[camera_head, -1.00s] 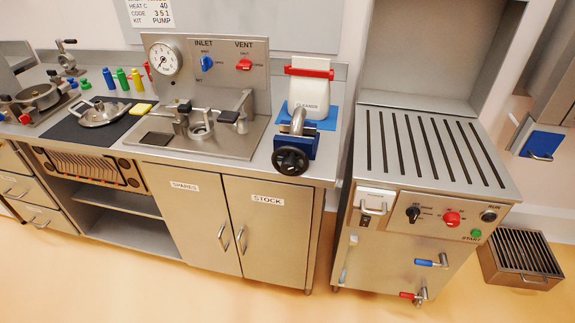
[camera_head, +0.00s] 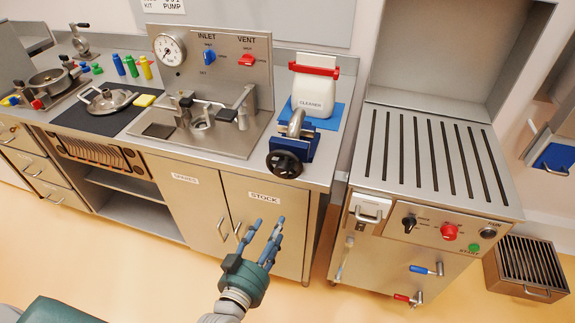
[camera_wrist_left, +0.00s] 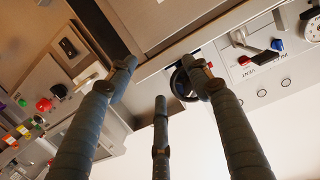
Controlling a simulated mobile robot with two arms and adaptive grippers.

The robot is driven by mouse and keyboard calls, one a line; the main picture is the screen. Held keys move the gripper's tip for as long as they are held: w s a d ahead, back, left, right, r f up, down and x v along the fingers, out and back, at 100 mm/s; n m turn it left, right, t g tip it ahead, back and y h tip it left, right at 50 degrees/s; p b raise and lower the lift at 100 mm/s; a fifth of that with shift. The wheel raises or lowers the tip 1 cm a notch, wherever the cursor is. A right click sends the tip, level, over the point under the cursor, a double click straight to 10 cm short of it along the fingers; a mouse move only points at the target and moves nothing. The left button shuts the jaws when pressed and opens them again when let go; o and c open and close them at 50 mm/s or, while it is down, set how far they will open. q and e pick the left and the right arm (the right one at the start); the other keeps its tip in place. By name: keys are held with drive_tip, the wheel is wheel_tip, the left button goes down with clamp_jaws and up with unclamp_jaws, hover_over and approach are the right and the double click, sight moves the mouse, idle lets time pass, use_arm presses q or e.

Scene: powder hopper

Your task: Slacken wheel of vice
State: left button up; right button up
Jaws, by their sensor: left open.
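The vice (camera_head: 297,142) is blue with a grey curved metal part and stands at the right front of the counter. Its black round wheel (camera_head: 284,163) faces forward at the counter's front edge. My left gripper (camera_head: 266,238) is open and empty, in front of the cupboard doors and below the wheel in the head view, apart from it. In the left wrist view the gripper's fingers (camera_wrist_left: 160,100) spread apart, and the dark wheel (camera_wrist_left: 181,84) shows partly hidden behind one finger. My right gripper is not in view.
A white cleaner bottle (camera_head: 313,92) with a red clamp stands behind the vice. The grey machine (camera_head: 430,170) with slotted top, knobs and valve handles stands to the right. The STOCK cupboard (camera_head: 262,205) is below. The floor in front is clear.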

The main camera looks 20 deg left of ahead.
use_arm(q)
drive_tip(key=t, duration=0.2)
approach(280, 174)
drive_tip(key=s, duration=0.1)
drive_tip(key=shift+y, duration=0.4)
drive_tip(key=w, duration=0.3)
drive_tip(key=w+p, duration=0.1)
drive_tip(key=w, duration=0.2)
drive_tip(key=w+p, duration=0.1)
drive_tip(key=w, duration=0.2)
drive_tip(key=shift+d+r, duration=0.25)
drive_tip(key=shift+d, duration=0.15)
drive_tip(key=shift+w, duration=0.55)
drive_tip(key=shift+w+f, duration=0.1)
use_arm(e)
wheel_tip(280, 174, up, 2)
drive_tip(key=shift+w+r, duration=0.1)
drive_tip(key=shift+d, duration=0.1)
use_arm(q)
drive_tip(key=c, duration=1.2)
